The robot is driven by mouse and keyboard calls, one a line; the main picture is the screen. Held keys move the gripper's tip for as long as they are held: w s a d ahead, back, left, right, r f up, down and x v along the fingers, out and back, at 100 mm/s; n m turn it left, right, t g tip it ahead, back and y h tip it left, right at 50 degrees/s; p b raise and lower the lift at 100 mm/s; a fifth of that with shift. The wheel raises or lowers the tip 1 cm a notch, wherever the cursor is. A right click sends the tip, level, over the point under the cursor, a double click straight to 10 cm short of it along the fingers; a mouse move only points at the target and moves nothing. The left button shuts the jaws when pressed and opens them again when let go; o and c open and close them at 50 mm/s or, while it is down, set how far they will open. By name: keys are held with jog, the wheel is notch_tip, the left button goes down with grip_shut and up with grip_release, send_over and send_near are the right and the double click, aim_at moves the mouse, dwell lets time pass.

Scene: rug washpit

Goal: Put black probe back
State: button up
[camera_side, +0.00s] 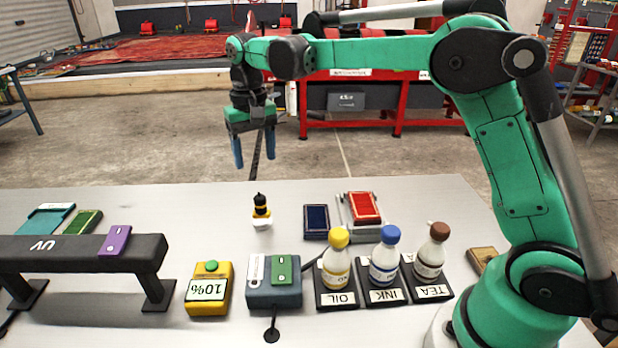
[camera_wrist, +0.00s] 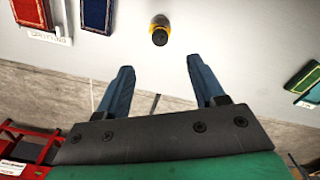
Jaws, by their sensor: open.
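My gripper (camera_side: 254,160) is open, its blue fingers pointing down, raised above the far edge of the grey table. In the wrist view, the fingers (camera_wrist: 160,66) are apart with nothing between them. A small black-topped yellow piece (camera_side: 261,206) stands upright on a white base, below and nearer than the gripper; it also shows beyond the fingertips in the wrist view (camera_wrist: 159,30). A small black piece (camera_side: 271,335) on a thin stem lies by the near side of a dark block (camera_side: 275,296). I cannot tell which of these is the black probe.
A yellow meter reading 10% (camera_side: 208,290) sits left of the dark block. Bottles of oil (camera_side: 337,262), ink (camera_side: 385,263) and tea (camera_side: 431,260) stand right. A black UV bench (camera_side: 75,252) fills the left. The table's far middle is mostly clear.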

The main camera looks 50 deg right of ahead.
jog(key=s+r+n+t, duration=0.2)
jog(key=s+r+t, duration=0.2)
jog(key=s, duration=0.5)
jog(key=s+f+n+t, duration=0.1)
jog(key=s+f+t, duration=0.2)
jog(key=s, duration=0.4)
jog(key=shift+d+f+n, duration=0.3)
jog(key=shift+f, duration=0.4)
